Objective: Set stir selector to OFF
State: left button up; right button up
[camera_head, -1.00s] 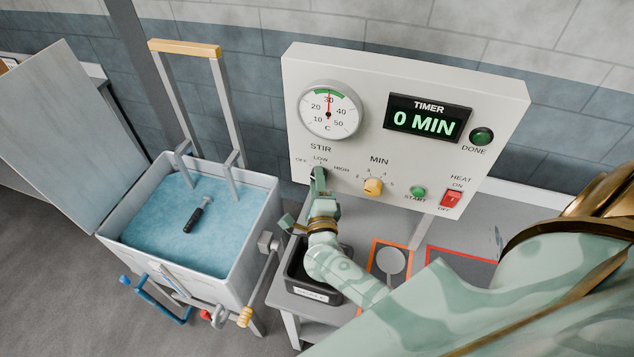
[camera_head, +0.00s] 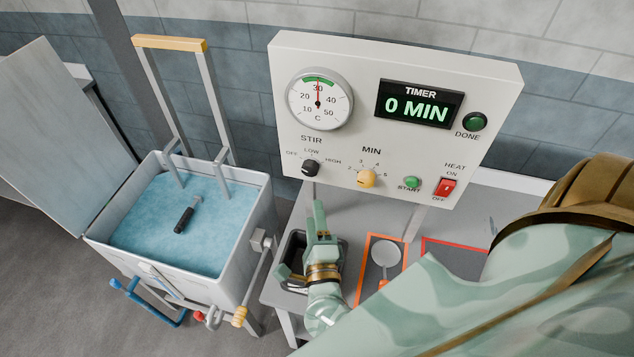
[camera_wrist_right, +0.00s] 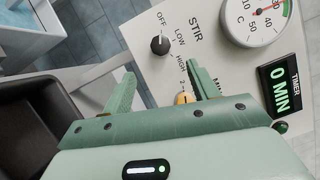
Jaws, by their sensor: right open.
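The stir selector (camera_head: 311,168) is a dark round knob on the white control panel, under the STIR label with OFF, LOW and HIGH around it. In the right wrist view, the knob (camera_wrist_right: 159,45) has a pale mark that appears to face OFF. My right gripper (camera_head: 319,212) is below the panel's lower edge, apart from the knob. In the wrist view its two fingers (camera_wrist_right: 160,68) are spread with nothing between them, and the knob shows beyond the tips. My left gripper is not in view.
The panel (camera_head: 453,70) also carries a dial gauge (camera_head: 319,99), a timer display (camera_head: 418,105), a yellow MIN knob (camera_head: 366,179), a green START button (camera_head: 412,183) and a red HEAT switch (camera_head: 445,188). A dark bin (camera_head: 295,250) is beside my gripper. A blue-filled tub (camera_head: 258,205) stands left.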

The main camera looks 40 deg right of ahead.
jog(key=shift+b+v, duration=0.4)
jog(key=shift+v, duration=1.85)
